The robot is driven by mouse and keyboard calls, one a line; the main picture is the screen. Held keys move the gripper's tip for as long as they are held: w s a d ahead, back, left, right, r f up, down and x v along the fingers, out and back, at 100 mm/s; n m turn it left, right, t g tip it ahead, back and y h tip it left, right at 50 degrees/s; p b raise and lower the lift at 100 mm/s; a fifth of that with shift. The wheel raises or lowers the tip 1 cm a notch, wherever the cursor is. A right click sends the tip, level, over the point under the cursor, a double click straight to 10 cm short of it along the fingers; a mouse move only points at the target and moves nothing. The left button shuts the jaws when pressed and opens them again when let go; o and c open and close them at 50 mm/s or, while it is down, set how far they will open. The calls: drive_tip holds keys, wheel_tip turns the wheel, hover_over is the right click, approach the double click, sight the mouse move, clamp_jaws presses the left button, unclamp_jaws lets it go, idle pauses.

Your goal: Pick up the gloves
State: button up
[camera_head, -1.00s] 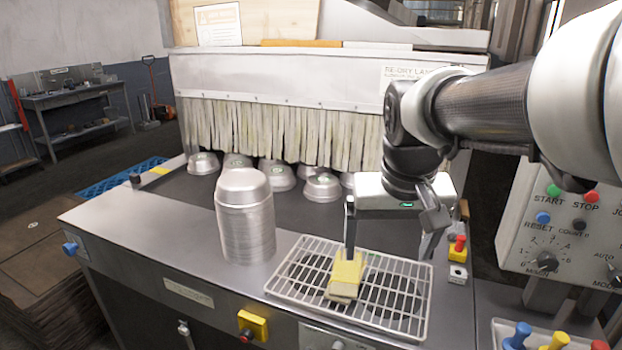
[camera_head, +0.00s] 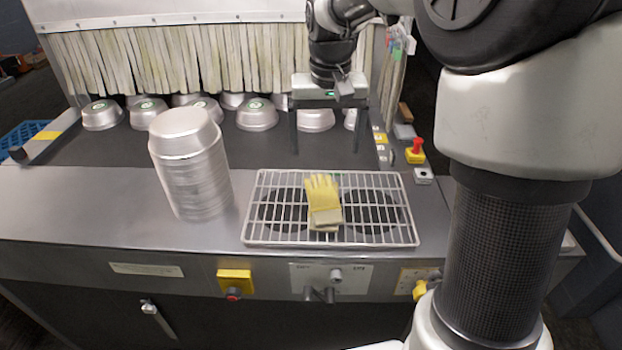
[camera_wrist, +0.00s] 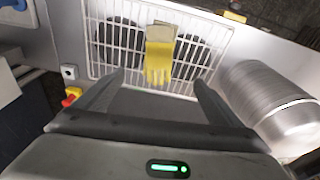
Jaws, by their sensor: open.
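The yellow gloves (camera_head: 323,202) with pale cuffs lie on a white wire rack (camera_head: 262,236) on the front ledge of the machine. Their fingers point toward the back. In the wrist view the gloves (camera_wrist: 159,56) are in the upper middle, ahead of the fingertips, with the fingers pointing toward my gripper. My gripper (camera_head: 328,150) is open and empty, above the dark belt behind the rack and apart from the gloves. Both fingers show in the wrist view (camera_wrist: 158,82), spread wider than the gloves.
A tall stack of metal pans (camera_head: 190,170) stands left of the rack. Several upturned pans (camera_head: 256,115) lie on the belt before the strip curtain (camera_head: 180,58). A red button on a yellow box (camera_head: 415,152) is right of the rack. Bare ledge (camera_head: 90,205) lies to the left.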

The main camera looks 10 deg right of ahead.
hover_over(324, 197)
drive_tip(key=s, duration=0.1)
drive_tip(key=f, duration=1.2)
drive_tip(key=shift+s+a+f+b, duration=0.1)
drive_tip(key=shift+a+f+b, duration=0.1)
drive_tip(key=shift+f+b, duration=0.2)
drive_tip(key=shift+w+d+f, duration=0.1)
drive_tip(key=shift+w+f, duration=0.15)
drive_tip(key=shift+f, duration=0.9)
drive_tip(key=shift+w+d+f, duration=0.1)
drive_tip(key=shift+w+f, duration=0.1)
drive_tip(key=shift+f, duration=0.95)
